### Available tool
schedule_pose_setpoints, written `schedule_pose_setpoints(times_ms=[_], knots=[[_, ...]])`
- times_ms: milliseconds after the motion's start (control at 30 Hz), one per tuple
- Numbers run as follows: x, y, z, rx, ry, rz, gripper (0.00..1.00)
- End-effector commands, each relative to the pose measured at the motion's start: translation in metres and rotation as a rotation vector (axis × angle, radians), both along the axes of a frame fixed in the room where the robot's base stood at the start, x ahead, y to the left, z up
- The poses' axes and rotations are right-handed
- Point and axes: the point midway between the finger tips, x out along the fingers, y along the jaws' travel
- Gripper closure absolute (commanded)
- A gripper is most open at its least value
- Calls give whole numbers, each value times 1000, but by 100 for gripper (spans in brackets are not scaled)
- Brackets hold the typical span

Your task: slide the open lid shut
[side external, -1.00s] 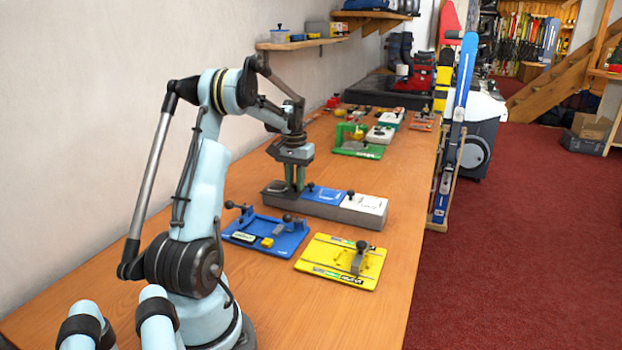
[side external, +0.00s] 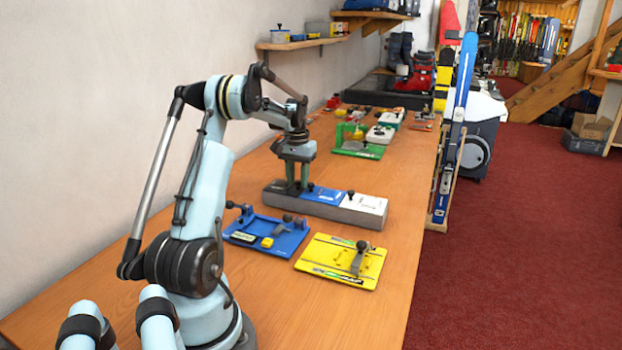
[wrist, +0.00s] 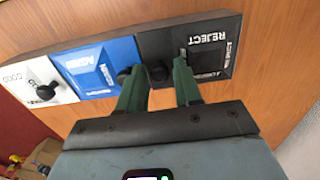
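A long grey box (side external: 345,213) on the bench has black, blue and white sections in a row. The black lid (wrist: 205,48), marked REJECT, covers its end section and lies close against the blue lid (wrist: 92,62). No open gap shows at the black section in the wrist view. My gripper (wrist: 158,80) points down over the black lid, next to the blue one. In the side view my gripper (side external: 298,188) hides part of the black section.
A blue fixture plate (side external: 262,232) and a yellow one (side external: 330,266) lie in front of the box. Blue and white lid knobs (wrist: 124,76) (wrist: 42,91) stand up nearby. A green fixture (side external: 358,150) lies behind. Bare bench is to the box's left.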

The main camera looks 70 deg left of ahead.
Motion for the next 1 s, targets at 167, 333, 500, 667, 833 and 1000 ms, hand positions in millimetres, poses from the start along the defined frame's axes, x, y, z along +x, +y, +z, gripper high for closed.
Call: schedule_pose_setpoints(times_ms=[167,333,500,667,833,1000], knots=[[0,0,6,0,0,0,66],[0,0,22,0,0,0,66],[0,0,37,0,0,0,66],[0,0,51,0,0,0,66],[0,0,59,0,0,0,66],[0,0,66,0,0,0,66]])
